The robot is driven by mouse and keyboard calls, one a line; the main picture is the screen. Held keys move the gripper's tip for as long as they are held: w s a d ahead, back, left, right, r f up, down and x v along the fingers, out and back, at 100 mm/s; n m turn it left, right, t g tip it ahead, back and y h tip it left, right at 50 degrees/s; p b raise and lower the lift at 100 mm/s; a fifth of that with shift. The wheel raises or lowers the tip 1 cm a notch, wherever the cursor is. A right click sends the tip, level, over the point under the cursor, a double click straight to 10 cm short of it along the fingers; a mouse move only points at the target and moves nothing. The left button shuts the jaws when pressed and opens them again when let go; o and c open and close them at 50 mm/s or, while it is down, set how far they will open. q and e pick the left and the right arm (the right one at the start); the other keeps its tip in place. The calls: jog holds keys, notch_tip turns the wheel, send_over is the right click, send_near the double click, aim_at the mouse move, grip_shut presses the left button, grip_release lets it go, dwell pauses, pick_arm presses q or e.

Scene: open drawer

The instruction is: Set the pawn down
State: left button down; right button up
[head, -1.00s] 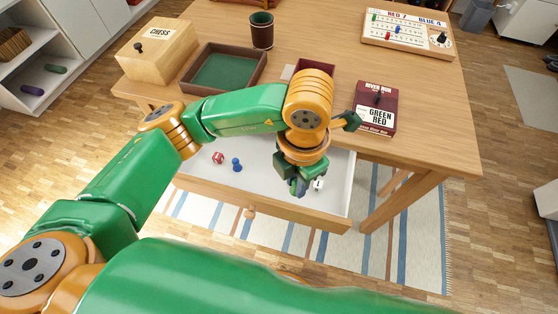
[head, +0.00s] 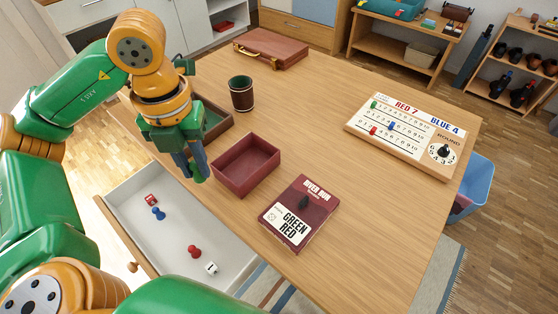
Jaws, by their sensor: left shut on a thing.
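My left gripper (head: 196,176) is shut, fingers pointing down, just left of the maroon open box (head: 247,181) and in front of the green-lined tray (head: 217,127). A blue pawn (head: 157,213) and a red pawn (head: 194,252) are in the open drawer (head: 215,227) below. My right gripper is out of view.
A red die (head: 151,199) and a white die (head: 212,268) lie in the drawer. A dark cup (head: 241,94) stands behind the tray. A scoreboard (head: 400,139) is at the right, a brown case (head: 271,50) at the back. The middle of the table (head: 320,125) is clear.

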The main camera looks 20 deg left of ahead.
pick_arm(q)
jog(key=w+f+b, duration=0.1)
jog(key=w+f, duration=0.1)
jog(key=w, duration=0.1)
jog(key=w+d+f, duration=0.1)
jog(key=w+f, duration=0.2)
jog(key=w, duration=0.1)
jog(key=w+f+b, duration=0.1)
jog(key=w+f, duration=0.2)
jog(key=w, duration=0.1)
jog(key=shift+w+d+b, duration=0.15)
jog(key=shift+d+b, duration=0.1)
jog(key=shift+b, duration=0.1)
jog(key=f, duration=0.1)
jog(key=w+f, duration=0.1)
jog(key=f, duration=0.2)
jog(key=shift+w+d+f+p, duration=0.1)
jog(key=shift+w+f+p, duration=0.1)
jog(key=shift+w+p, duration=0.15)
jog(key=shift+f, duration=0.3)
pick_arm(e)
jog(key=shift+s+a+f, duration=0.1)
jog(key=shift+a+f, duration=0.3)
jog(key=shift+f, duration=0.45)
pick_arm(q)
jog(key=shift+f, duration=0.1)
